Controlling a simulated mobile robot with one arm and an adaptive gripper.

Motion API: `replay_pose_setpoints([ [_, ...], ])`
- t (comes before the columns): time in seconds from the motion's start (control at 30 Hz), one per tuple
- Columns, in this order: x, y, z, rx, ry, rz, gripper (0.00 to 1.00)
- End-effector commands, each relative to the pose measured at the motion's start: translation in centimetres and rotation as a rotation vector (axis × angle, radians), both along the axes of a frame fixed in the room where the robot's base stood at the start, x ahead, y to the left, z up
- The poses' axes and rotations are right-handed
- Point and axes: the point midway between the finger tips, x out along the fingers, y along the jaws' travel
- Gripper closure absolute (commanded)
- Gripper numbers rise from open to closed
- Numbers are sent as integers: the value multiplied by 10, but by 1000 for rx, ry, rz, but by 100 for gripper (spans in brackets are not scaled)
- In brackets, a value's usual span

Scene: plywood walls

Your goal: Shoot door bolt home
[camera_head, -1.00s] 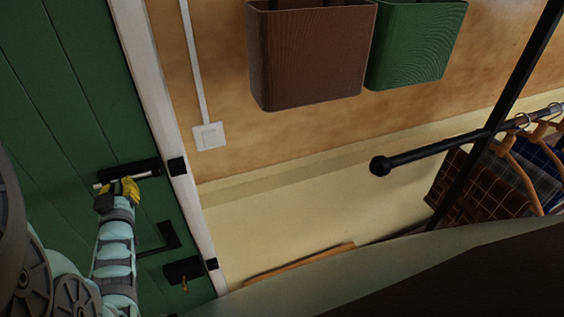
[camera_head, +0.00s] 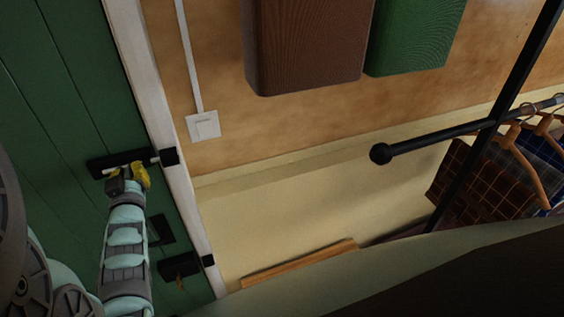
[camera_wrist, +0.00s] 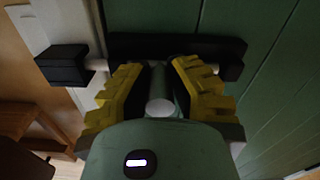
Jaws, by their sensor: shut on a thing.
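The green door (camera_head: 50,110) carries a black bolt plate (camera_head: 104,163), which also shows in the wrist view (camera_wrist: 215,47). The pale metal bolt rod (camera_wrist: 97,64) spans the gap from the plate to the black keeper (camera_head: 169,156) on the white frame. In the wrist view the rod meets the keeper (camera_wrist: 62,66); how deep it sits inside is hidden. My gripper (camera_head: 137,176) has yellow fingers and is shut on the bolt's round knob (camera_wrist: 161,107), which sits between the fingertips (camera_wrist: 160,85).
The white door frame (camera_head: 150,95) stands right of the door. A black handle (camera_head: 162,230) and a lock (camera_head: 180,265) are below the bolt. A light switch (camera_head: 203,124), brown bin (camera_head: 305,50), green bin (camera_head: 415,35) and clothes rail (camera_head: 430,138) are further right.

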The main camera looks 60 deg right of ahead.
Motion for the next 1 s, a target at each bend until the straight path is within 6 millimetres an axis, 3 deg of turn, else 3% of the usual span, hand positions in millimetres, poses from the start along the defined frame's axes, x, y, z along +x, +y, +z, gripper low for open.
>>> replay_pose_setpoints([
  [0.37,-4,-6,-3,5,10,-6,100],
  [0.4,-4,-6,-3,5,9,-6,79],
  [0.7,-4,-5,-2,3,6,-5,48],
  [1.0,-4,-3,-1,3,5,-3,48],
])
